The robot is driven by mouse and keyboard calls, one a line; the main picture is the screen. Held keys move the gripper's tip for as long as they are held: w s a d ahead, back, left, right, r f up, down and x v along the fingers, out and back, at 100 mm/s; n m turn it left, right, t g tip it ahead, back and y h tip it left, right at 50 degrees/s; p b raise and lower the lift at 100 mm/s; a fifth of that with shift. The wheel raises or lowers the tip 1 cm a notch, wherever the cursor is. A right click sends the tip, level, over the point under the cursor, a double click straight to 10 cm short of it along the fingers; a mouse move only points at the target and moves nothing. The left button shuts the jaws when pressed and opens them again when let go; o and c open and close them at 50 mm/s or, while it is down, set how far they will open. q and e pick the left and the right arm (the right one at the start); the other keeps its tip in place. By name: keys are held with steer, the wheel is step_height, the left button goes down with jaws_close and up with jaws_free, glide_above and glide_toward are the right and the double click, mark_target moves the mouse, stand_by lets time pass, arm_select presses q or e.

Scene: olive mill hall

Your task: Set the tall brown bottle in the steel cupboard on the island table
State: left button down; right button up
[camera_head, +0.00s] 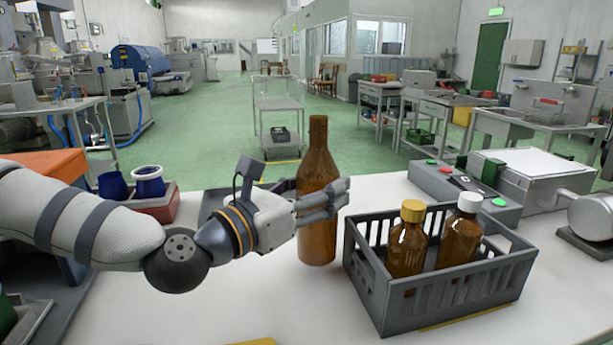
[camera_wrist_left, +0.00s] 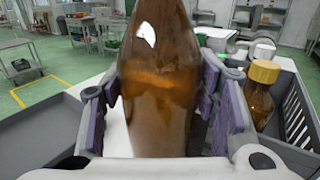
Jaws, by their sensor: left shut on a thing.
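The tall brown bottle (camera_head: 316,160) is upright, with a long neck and no cap showing. My left gripper (camera_head: 336,199) comes in from the left and is shut around its body. In the left wrist view the bottle (camera_wrist_left: 160,90) fills the space between purple-padded fingers. The bottle's base is over the white tabletop (camera_head: 250,305); I cannot tell whether it touches. I cannot tell whether this top is the island table. No steel cupboard is clearly visible. My right gripper is not in view.
A grey crate (camera_head: 450,303) right of the bottle holds a yellow-capped bottle (camera_head: 407,245) and a white-capped bottle (camera_head: 460,240). A dark grey tray (camera_head: 218,200) lies behind my gripper. Blue cups (camera_head: 148,184) stand at left. A control box (camera_head: 450,185) sits at back right. The front tabletop is mostly clear.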

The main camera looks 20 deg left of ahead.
arm_select(q)
steer(key=shift+a+f, duration=0.1)
steer(key=shift+f, duration=1.1)
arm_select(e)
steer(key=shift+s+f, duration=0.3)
arm_select(q)
steer(key=shift+f+b, duration=0.2)
steer(key=shift+b, duration=0.1)
steer(key=c, duration=0.6)
jaws_free()
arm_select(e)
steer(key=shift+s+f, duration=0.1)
